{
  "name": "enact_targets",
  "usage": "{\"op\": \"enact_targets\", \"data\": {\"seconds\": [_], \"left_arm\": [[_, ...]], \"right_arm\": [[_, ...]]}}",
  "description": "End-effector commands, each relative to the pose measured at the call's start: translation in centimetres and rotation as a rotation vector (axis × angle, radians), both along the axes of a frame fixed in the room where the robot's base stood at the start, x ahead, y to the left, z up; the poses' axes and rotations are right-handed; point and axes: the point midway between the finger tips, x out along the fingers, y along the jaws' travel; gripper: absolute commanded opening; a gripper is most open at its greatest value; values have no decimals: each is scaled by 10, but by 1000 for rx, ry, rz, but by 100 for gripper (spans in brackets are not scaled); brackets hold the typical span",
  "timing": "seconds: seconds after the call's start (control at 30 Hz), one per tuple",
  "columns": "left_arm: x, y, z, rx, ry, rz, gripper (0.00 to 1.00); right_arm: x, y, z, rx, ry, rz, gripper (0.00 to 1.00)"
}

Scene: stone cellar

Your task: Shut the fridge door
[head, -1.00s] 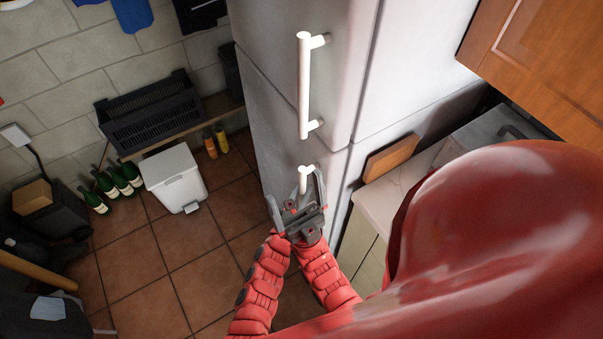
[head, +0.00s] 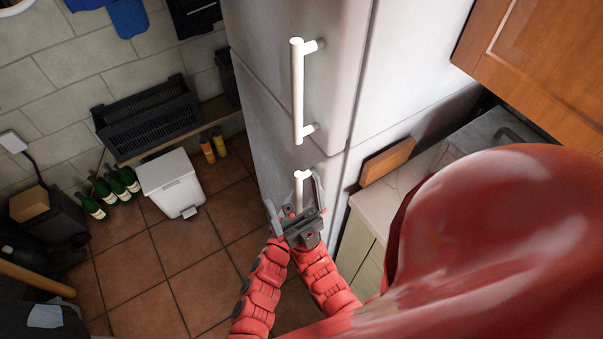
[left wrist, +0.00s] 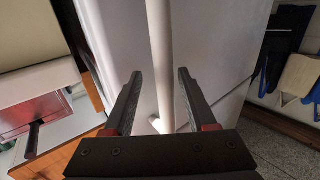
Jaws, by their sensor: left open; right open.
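The tall pale grey fridge has an upper door (head: 265,60) with a long white vertical bar handle (head: 298,90). Its lower door (head: 262,135) sits below, with a second white handle (head: 300,178) partly hidden by my left gripper (head: 294,190). In the left wrist view, my left gripper (left wrist: 160,75) is open, and the white handle bar (left wrist: 160,50) runs up between its fingers. I cannot tell whether a finger touches the bar. Both doors look close to the fridge body; I cannot tell whether a small gap remains. My right gripper is not in view.
A counter (head: 385,195) with a wooden board (head: 387,160) stands right of the fridge, below a wooden cabinet (head: 530,60). A white bin (head: 171,183), green bottles (head: 105,192) and a black crate (head: 148,118) are at the left wall. Tiled floor between is clear.

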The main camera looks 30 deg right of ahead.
Motion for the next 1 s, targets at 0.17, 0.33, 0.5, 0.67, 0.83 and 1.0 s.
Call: {"op": "enact_targets", "data": {"seconds": [0.17, 0.33, 0.5, 0.67, 0.83, 1.0], "left_arm": [[-24, 28, 2, -2, -5, -4, 57], [-48, 57, 0, -2, -2, -6, 57], [-69, 86, -1, -4, -2, -3, 57], [-85, 107, 0, -5, -3, -4, 57], [-95, 120, 3, -8, -3, -2, 57], [-98, 123, 4, -7, -4, -3, 57]], "right_arm": [[0, 0, -1, 0, 0, 0, 100], [0, 0, -7, 0, 0, 0, 100], [0, 0, -16, 0, 0, 0, 100], [0, 0, -23, 0, 0, 0, 100], [0, 0, -27, 0, 0, 0, 100], [0, 0, -27, 0, 0, 0, 100]]}}
